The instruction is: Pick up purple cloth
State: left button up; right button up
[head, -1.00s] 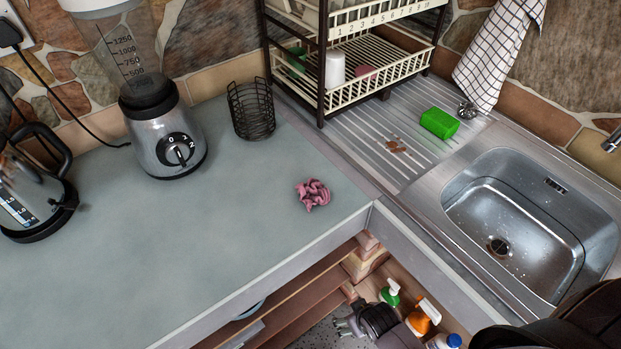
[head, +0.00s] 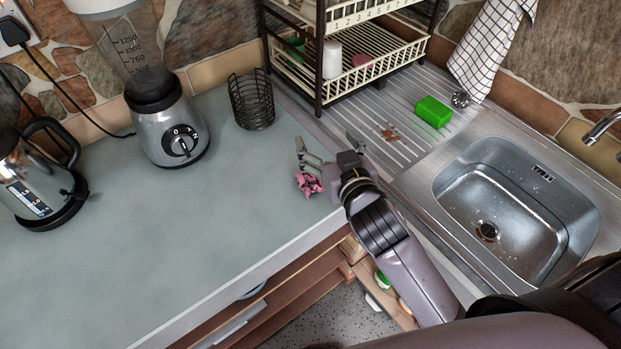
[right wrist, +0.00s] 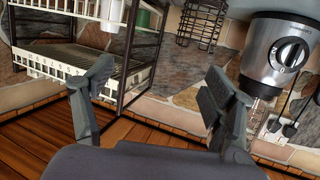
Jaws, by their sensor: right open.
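The purple cloth (head: 307,184) is a small crumpled pinkish bundle on the grey-green counter (head: 200,235), near its front right edge. My right gripper (head: 328,147) is above the counter just behind and right of the cloth in the head view. Its two fingers are spread apart with nothing between them. One finger overlaps the view close to the cloth; whether it touches is unclear. In the right wrist view the open fingers (right wrist: 158,103) show, and the cloth does not appear there. My left gripper is out of view.
A black wire basket (head: 252,100) and a blender (head: 170,135) stand behind left, a kettle (head: 38,190) at far left. A dish rack (head: 400,60) stands at the back. A green sponge (head: 433,111) lies by the sink (head: 510,195). The counter's middle is clear.

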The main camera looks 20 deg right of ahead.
jog(key=w+a+r+n+t+y, duration=0.1)
jog(key=a+r+n+t+y, duration=0.3)
jog(key=r, duration=0.5)
jog(key=w+a+r+n+t+y, duration=0.2)
jog(key=a+r+y, duration=0.45)
jog(key=r, duration=0.25)
jog(key=s+a+r+n+g+y, duration=0.2)
jog(key=s+a+n+g+y, duration=0.2)
jog(key=a+n+g+y, duration=0.3)
jog(key=s+a+r+n+g+y, duration=0.1)
jog(key=s+a+n+g+y, duration=0.4)
jog(key=n+g, duration=0.5)
jog(key=m+g+h+p, duration=0.2)
jog(key=g+h+p, duration=0.2)
jog(key=h, duration=1.9)
send_over(311, 177)
jog(key=f, duration=2.8)
jog(key=shift+s+f, duration=0.1)
jog(key=shift+s, duration=0.3)
jog(key=f+p, duration=0.1)
jog(key=f, duration=0.2)
jog(key=f+p, duration=0.1)
jog(key=shift+w+f+p, duration=0.35)
jog(key=shift+w, duration=0.05)
jog(key=shift+f, duration=0.35)
